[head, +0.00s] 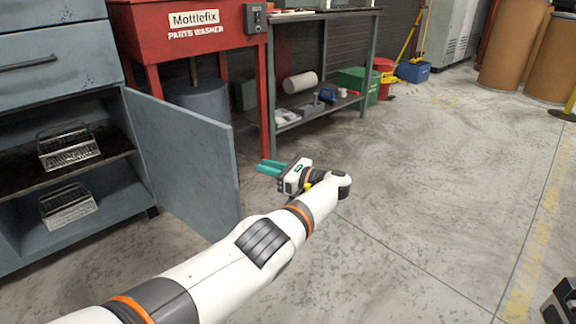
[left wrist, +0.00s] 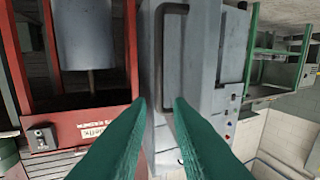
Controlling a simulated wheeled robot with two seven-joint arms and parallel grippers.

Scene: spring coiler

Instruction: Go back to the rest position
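My left arm reaches across the head view from the lower left. My left gripper (head: 264,167) is at its end, with teal fingers pointing left, just right of the open cabinet door (head: 190,158). In the left wrist view the two fingers of the left gripper (left wrist: 160,103) stand apart with nothing between them, so it is open and empty. My right gripper does not show clearly in either view.
The blue-grey cabinet (head: 58,58) holds two wire baskets (head: 68,147) on its shelves. A red parts washer (head: 190,30) and a metal bench (head: 325,55) stand behind.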

